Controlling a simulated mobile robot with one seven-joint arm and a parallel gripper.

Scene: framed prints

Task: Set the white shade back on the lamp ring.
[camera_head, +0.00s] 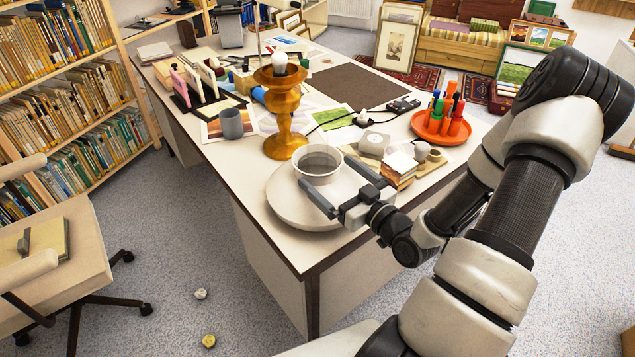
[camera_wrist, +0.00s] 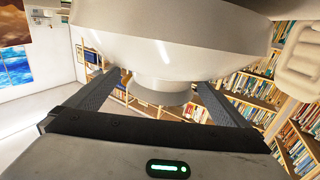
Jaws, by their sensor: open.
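The wooden lamp (camera_head: 285,126) stands upright on the desk, with a bare white bulb (camera_head: 280,62) in the cup at its top. What I take for the white shade, a narrow round part (camera_head: 319,167) above a wide white disc (camera_head: 292,208), is in front of the lamp. In the wrist view, a wide white body (camera_wrist: 170,45) fills the top, with a narrower neck (camera_wrist: 160,92) between the fingers. My gripper (camera_head: 342,184) is open, its fingers on either side of the narrow part. Contact cannot be told. The lamp ring is not clearly seen.
A red-orange tray (camera_head: 425,139) of markers, a stack of small blocks (camera_head: 398,168) and a white box (camera_head: 373,144) stand close on the right. A grey mug (camera_head: 231,124) is left of the lamp. The desk's front edge is near the white disc.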

